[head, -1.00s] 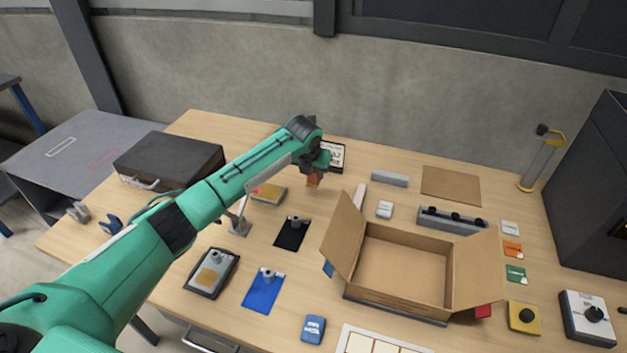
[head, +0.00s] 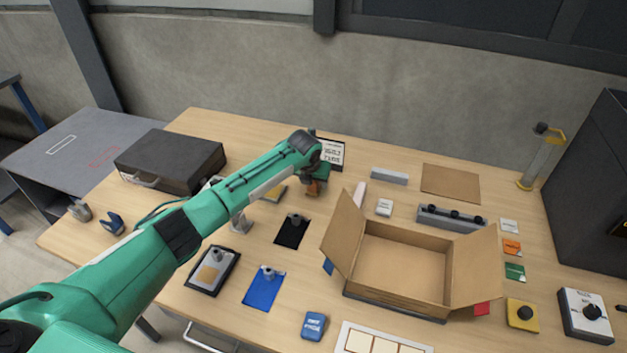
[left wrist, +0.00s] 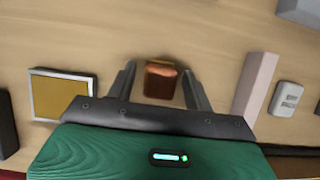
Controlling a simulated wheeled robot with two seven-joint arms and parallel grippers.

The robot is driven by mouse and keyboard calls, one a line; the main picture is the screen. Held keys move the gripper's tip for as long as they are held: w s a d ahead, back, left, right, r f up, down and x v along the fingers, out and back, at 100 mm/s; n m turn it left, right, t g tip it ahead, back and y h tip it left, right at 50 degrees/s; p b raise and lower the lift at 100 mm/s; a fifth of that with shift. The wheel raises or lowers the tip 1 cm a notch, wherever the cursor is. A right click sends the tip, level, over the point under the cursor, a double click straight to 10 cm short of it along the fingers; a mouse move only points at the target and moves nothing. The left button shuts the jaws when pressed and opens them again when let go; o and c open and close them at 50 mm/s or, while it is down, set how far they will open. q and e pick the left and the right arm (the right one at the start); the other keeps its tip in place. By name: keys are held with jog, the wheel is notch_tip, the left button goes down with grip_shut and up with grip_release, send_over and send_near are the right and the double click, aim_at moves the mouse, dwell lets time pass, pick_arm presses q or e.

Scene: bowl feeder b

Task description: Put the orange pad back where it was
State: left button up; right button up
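A small orange-brown block (left wrist: 160,81), the only thing at my left gripper that fits the orange pad, is between the two fingers of the gripper (left wrist: 159,78) in the left wrist view. Wood-coloured gaps show on both sides of it, so the fingers look open around it. In the head view the orange block (head: 313,188) shows just under my left gripper (head: 316,180), over the back middle of the table. Whether it rests on the table is hard to tell. My right gripper is not in view.
A yellow plate with a pale frame (left wrist: 63,96) lies left of the fingers. A pale pink bar (left wrist: 256,85) and a small white box (left wrist: 288,98) are on the right. An open cardboard box (head: 405,264) stands to the front right. An orange card (head: 512,248) lies far right.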

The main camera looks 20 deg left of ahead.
pick_arm(q)
jog(key=shift+r, duration=0.2)
jog(key=b+v, duration=0.1)
jog(key=v, duration=1.1)
